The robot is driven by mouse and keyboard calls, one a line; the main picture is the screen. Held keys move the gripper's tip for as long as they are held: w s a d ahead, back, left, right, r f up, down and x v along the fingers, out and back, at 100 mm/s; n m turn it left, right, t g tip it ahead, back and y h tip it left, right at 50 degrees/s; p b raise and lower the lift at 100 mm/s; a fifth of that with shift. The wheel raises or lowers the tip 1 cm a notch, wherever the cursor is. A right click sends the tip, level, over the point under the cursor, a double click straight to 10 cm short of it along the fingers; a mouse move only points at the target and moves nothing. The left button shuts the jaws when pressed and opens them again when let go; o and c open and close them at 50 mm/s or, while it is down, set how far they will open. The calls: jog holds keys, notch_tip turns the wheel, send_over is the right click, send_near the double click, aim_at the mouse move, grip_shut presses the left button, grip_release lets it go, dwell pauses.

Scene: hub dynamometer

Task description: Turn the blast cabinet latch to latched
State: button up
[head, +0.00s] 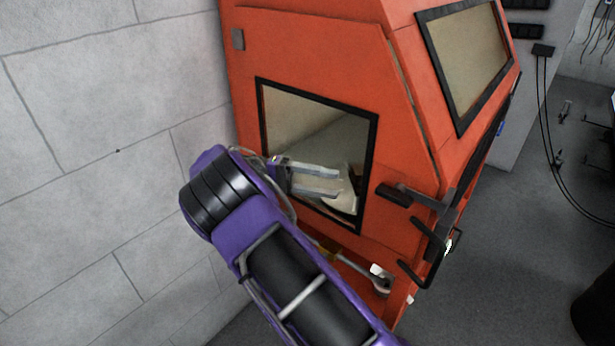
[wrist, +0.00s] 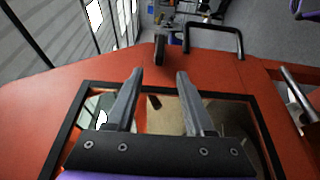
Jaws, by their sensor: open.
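The orange blast cabinet (head: 400,130) fills the middle of the head view. A black lever, which looks like its latch (head: 393,194), sticks out near the door edge, right of the side window; I cannot tell its exact setting. In the wrist view the latch (wrist: 160,48) shows just beyond my fingertips, roughly between them. My gripper (head: 340,182) is in front of the side window, left of the latch, with both fingers apart. In the wrist view my gripper (wrist: 160,75) is open and empty, apart from the latch.
A black U-shaped handle (head: 430,262) juts out at the cabinet's front corner, below and right of the latch; the wrist view shows it too (wrist: 240,42). A grey block wall (head: 90,150) stands close on the left. Open floor (head: 540,220) lies to the right.

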jog(key=shift+p+v, duration=0.4)
jog(key=shift+v, duration=1.5)
